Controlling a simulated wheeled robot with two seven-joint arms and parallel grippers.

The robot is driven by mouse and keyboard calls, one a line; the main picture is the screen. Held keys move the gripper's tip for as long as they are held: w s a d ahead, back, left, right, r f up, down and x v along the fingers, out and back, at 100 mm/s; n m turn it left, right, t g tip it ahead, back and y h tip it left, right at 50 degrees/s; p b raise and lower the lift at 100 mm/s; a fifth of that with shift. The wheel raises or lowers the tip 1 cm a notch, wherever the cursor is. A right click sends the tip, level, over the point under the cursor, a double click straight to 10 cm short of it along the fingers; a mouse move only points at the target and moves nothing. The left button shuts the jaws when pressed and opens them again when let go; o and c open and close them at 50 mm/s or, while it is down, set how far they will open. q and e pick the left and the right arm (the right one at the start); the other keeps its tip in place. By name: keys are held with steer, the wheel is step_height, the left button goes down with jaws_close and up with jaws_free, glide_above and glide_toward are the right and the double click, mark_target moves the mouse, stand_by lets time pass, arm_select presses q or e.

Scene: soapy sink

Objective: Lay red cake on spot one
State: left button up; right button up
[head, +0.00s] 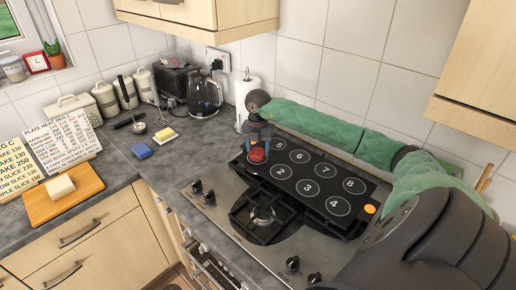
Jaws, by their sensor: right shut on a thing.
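A red cake (257,156) is at the left front corner of the black hot plate (262,179), where the numbered ring before two falls. My right gripper (258,148) points down and is shut on the red cake from above. I cannot tell whether the cake touches the plate or hangs just above it. Spot one is hidden by the cake and gripper. Rings two (281,172), three (307,187) and four (337,206) are bare. My left gripper is not in view.
A blue block (141,151) and a yellow block (164,136) lie on the worktop at left. A pale block (60,187) sits on an orange board (88,192). The back ring row looks empty.

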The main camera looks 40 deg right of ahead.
stand_by(0.3)
steer(key=o, duration=1.1)
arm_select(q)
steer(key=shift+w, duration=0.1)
arm_select(e)
step_height(320, 180, up, 2)
steer(key=shift+r+p, duration=0.1)
steer(key=shift+p, duration=0.25)
step_height(320, 180, up, 4)
steer(key=shift+r+p, duration=0.1)
steer(key=shift+p, duration=0.6)
steer(key=shift+r, duration=0.7)
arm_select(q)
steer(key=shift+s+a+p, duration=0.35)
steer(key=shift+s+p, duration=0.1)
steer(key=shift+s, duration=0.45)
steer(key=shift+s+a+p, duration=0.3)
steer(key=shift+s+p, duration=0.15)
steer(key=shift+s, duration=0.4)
arm_select(e)
steer(key=shift+r, duration=2.45)
